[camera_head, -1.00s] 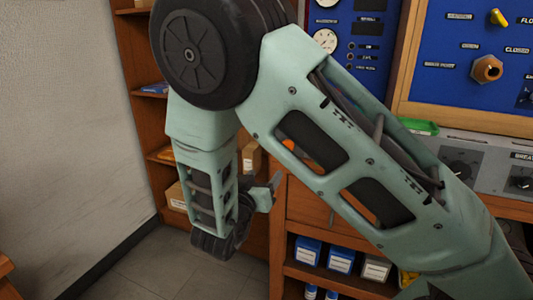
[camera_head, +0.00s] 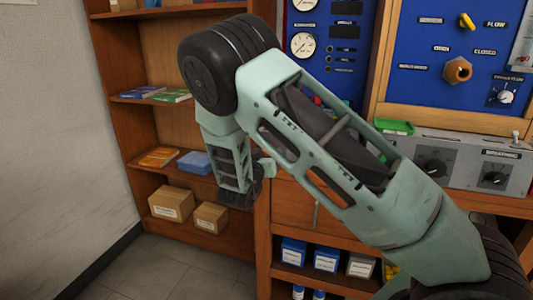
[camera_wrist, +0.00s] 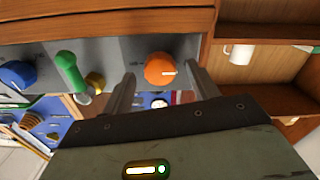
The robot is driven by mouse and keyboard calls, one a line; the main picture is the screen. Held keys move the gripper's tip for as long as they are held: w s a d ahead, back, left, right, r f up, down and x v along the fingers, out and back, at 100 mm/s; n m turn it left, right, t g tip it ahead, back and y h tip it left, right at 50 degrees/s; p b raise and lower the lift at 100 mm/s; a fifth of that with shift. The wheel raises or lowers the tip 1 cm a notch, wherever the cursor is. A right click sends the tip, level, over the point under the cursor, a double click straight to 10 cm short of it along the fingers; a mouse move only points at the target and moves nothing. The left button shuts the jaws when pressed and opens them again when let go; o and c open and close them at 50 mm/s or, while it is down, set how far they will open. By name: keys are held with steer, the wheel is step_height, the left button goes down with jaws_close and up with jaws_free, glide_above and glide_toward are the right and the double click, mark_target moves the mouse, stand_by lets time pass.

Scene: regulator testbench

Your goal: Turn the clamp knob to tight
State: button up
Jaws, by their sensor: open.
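In the wrist view an orange round knob (camera_wrist: 160,69) with a white mark sits on a grey panel (camera_wrist: 125,50). No readable label shows which knob is the clamp knob. My gripper (camera_wrist: 161,77) is open and empty, its two fingers appearing on either side of the orange knob; whether they reach its depth is unclear. A green handle (camera_wrist: 70,70), a blue knob (camera_wrist: 17,75) and a brass-coloured fitting (camera_wrist: 95,83) are left of it. In the head view my gripper (camera_head: 265,167) is small and partly hidden by my arm.
A wooden shelf unit (camera_head: 112,100) with cardboard boxes (camera_head: 171,203) stands at the left. A blue panel (camera_head: 420,85) with a brass knob (camera_head: 457,70) and a grey box with black dials (camera_head: 495,178) are at the right. The floor (camera_head: 150,270) at lower left is clear.

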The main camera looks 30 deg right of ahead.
steer(key=shift+w+d, duration=0.25)
steer(key=shift+d, duration=0.05)
steer(key=c, duration=1)
